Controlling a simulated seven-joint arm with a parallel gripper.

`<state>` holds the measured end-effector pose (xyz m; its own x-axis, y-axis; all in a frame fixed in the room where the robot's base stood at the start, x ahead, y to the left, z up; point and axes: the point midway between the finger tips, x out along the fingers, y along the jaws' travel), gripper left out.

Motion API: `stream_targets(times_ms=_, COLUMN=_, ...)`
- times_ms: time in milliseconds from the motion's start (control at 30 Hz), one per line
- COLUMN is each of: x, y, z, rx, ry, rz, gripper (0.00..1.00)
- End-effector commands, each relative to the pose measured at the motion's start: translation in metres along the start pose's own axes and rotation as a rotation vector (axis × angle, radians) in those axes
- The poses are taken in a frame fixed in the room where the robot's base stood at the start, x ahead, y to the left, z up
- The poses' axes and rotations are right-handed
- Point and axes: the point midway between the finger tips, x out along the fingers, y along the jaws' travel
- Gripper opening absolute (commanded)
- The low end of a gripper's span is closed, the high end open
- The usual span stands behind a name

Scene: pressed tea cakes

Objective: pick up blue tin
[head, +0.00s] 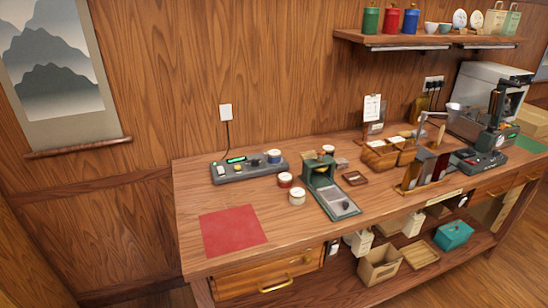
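A tall blue tin (411,21) stands upright on the wall shelf, to the right of a red tin (391,20) and a green tin (370,20). Nothing holds either one. My gripper does not show in this view.
The wall shelf (352,36) also holds cups and pale canisters. On the wooden table (195,185) are the grey control box (228,172), a red mat (232,230), small round tins (297,197), a green press (320,172) and wooden trays. The table's front left is mostly clear.

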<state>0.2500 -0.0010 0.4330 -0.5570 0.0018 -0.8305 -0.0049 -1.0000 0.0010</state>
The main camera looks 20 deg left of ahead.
Motion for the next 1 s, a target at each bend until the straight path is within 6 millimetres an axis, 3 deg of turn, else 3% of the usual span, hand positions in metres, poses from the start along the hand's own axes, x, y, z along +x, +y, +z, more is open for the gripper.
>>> stream_targets(times_ms=367, x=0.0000, y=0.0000, z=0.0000, rx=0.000, ry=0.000, rz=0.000, gripper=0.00)
stream_targets(times_ms=1000, x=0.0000, y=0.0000, z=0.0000, rx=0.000, ry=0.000, rz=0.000, gripper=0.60)
